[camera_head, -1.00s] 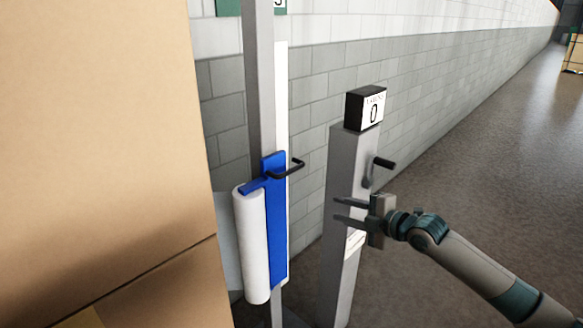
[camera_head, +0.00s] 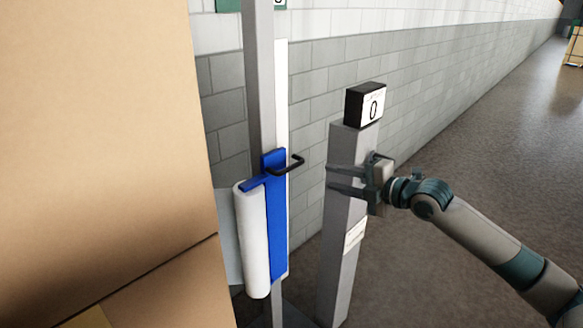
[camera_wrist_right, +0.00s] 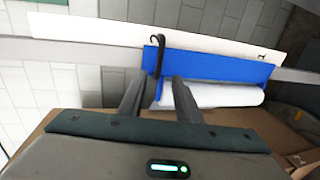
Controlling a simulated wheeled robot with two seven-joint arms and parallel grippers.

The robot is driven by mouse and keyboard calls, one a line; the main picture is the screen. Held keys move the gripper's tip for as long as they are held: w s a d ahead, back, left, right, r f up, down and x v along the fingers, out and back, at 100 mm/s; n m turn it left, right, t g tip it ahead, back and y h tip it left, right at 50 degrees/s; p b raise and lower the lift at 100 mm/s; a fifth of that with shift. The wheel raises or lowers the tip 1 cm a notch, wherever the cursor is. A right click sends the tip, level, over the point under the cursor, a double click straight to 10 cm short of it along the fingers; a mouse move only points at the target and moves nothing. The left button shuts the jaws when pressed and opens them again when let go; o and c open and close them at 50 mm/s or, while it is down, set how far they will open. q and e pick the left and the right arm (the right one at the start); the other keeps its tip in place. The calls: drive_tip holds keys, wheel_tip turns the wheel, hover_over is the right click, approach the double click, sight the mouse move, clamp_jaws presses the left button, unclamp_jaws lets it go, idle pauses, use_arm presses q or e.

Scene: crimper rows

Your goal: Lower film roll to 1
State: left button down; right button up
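The white film roll (camera_head: 252,240) hangs upright on a blue carriage (camera_head: 276,215) on a grey mast (camera_head: 260,70). A black bent handle (camera_head: 290,165) sticks out from the carriage top. The wrist view also shows the roll (camera_wrist_right: 210,95), the blue carriage (camera_wrist_right: 215,66) and the handle (camera_wrist_right: 158,45). My right gripper (camera_head: 328,177) is open and empty, right of the handle and apart from it. In the wrist view its two fingers (camera_wrist_right: 157,82) are spread, with the handle beyond the gap between them. My left gripper is not in view.
A grey post (camera_head: 340,250) topped by a black box reading 0 (camera_head: 367,104) stands right of the mast, partly behind my right gripper. Large cardboard boxes (camera_head: 100,130) fill the left. A brick wall (camera_head: 330,80) stands behind; open floor (camera_head: 500,170) lies right.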

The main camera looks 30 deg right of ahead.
sight(293, 168)
drive_tip(key=p+x, duration=0.5)
drive_tip(key=x, duration=0.9)
drive_tip(key=shift+w+a+r+p, duration=0.1)
drive_tip(key=shift+w+a+p, duration=0.15)
drive_tip(key=shift+w+p, duration=0.1)
drive_tip(key=shift+x, duration=0.8)
clamp_jaws()
